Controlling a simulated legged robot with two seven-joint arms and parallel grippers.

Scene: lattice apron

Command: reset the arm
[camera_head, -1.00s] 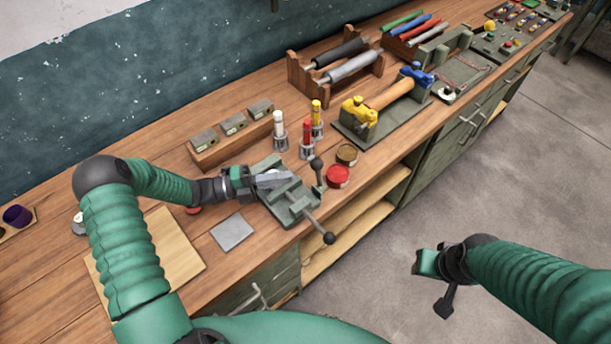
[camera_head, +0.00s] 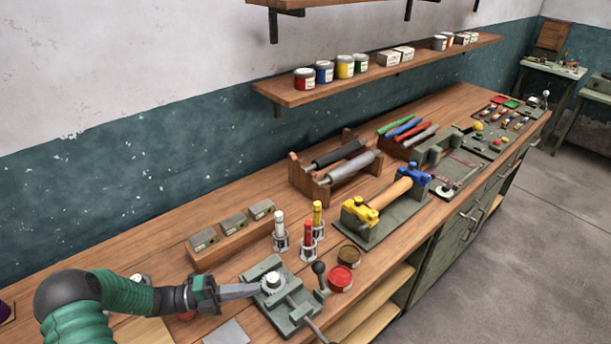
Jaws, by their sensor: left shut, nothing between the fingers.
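My left arm (camera_head: 75,305) comes in from the lower left of the head view. My left gripper (camera_head: 253,290) is shut and empty, its grey fingers pointing right. The fingertips are at the left side of the grey-green vise-like fixture (camera_head: 290,306), close to a small pale toothed round part (camera_head: 272,280) on it. I cannot tell whether the tips touch the fixture. My right arm and gripper are out of view.
Around the fixture stand a block rack (camera_head: 232,240), white, red and yellow tubes in holders (camera_head: 307,236), a red tin (camera_head: 341,278) and a grey plate (camera_head: 226,334). Behind are a roller stand (camera_head: 345,172) and a wall shelf (camera_head: 390,70). Floor at right is clear.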

